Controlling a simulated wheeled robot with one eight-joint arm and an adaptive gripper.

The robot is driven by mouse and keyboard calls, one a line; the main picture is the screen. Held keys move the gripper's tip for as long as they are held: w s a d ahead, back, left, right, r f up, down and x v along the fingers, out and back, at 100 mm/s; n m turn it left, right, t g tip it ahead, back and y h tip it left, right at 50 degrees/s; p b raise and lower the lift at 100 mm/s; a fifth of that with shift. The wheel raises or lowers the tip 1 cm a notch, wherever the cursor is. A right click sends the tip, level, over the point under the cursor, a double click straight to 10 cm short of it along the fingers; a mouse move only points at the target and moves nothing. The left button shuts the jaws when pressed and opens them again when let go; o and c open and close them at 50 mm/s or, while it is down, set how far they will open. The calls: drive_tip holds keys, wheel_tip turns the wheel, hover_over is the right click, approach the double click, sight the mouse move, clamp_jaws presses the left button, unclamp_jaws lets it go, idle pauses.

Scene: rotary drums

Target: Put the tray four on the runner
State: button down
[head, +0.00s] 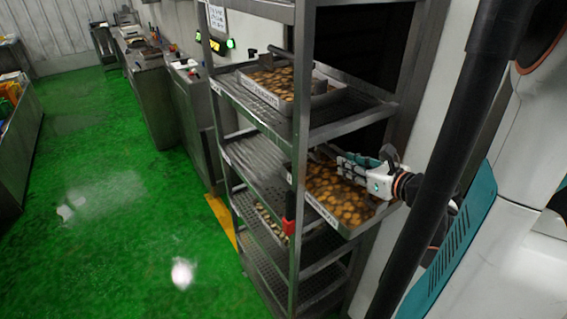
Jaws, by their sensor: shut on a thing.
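A metal tray (330,217) full of orange-brown round pieces sits partly within the middle level of a steel rack (299,120). Its right part sticks out past the rack's post. A white label is on its front wall, too small to read, so I cannot tell its number. My gripper (346,164) reaches in from the right, at the tray's far side, and is shut on the tray. The exact contact is hard to make out. The runners under the tray are mostly hidden by the tray and the post.
Another tray (322,101) of similar pieces, with a handled tool, stands on the shelf above. A lower tray (268,222) holds pale pieces. A red item (289,227) is on the rack's front post. Steel counters line the back. The green floor (120,220) at left is open.

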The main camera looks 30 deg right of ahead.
sight(317, 159)
drive_tip(key=shift+w+f+b, duration=0.3)
drive_tip(key=shift+f, duration=0.15)
drive_tip(key=shift+s+f+b, duration=0.2)
drive_tip(key=shift+f+b, duration=0.1)
drive_tip(key=shift+f, duration=0.05)
drive_tip(key=shift+w+f+b, duration=0.1)
drive_tip(key=shift+f+b, duration=0.2)
drive_tip(key=shift+f, duration=0.15)
drive_tip(key=shift+f+b, duration=1.6)
drive_tip(key=shift+f, duration=0.65)
drive_tip(key=w, duration=0.5)
drive_tip(key=w+b, duration=0.1)
drive_tip(key=w, duration=0.9)
drive_tip(key=shift+w+a, duration=0.1)
drive_tip(key=shift+a, duration=0.2)
drive_tip(key=x, duration=0.1)
drive_tip(key=b+x, duration=0.1)
drive_tip(key=x, duration=0.1)
drive_tip(key=shift+f, duration=0.3)
